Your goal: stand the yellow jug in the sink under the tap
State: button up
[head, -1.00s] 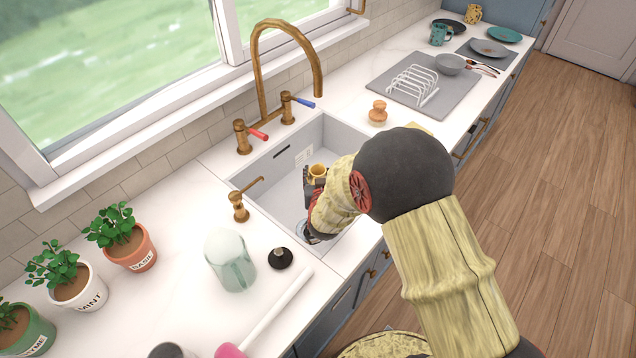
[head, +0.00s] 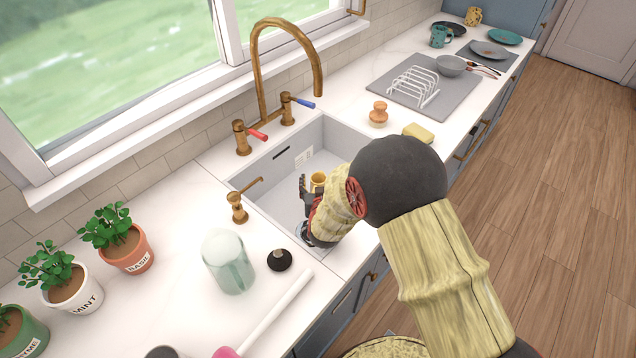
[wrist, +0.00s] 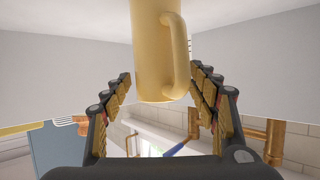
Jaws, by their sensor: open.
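The yellow jug (head: 318,180) is inside the grey sink (head: 345,137), its round mouth facing up. Its base is hidden in the head view, so I cannot tell whether it touches the sink floor. The brass tap (head: 257,70) arches above, its spout end above the jug in the picture. My gripper (head: 308,194) is low in the sink, beside the jug. In the wrist view, which looks upside down, my gripper (wrist: 163,78) is open, with a finger on each side of the jug (wrist: 155,50) and gaps visible. The jug's handle faces the camera's right.
The soap dispenser (head: 238,207), glass jar (head: 229,262) and black stopper (head: 279,260) stand on the counter left of the sink. A wooden brush (head: 378,114) and yellow sponge (head: 418,133) lie to its right. The sink walls surround my gripper closely.

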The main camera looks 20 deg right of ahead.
jog(key=shift+r, duration=0.2)
jog(key=p+v, duration=0.2)
jog(key=v, duration=0.5)
jog(key=shift+p, duration=0.3)
jog(key=shift+s+a+r, duration=0.1)
jog(key=shift+r, duration=0.15)
jog(key=s+a+r+n+g+y, duration=0.15)
jog(key=s+r, duration=0.25)
jog(key=r, duration=0.5)
jog(key=s+a+r+g+y, duration=0.2)
jog(key=s+r, duration=0.2)
jog(key=r, duration=0.5)
jog(key=s+d+r+g, duration=0.2)
jog(key=s+r, duration=0.1)
jog(key=s, duration=0.8)
jog(key=s+d+r+g, duration=0.2)
jog(key=s+d+r, duration=0.1)
jog(key=s, duration=0.8)
jog(key=shift+r+n+h, duration=0.35)
jog(key=shift+r+n, duration=0.05)
jog(key=shift+n, duration=0.05)
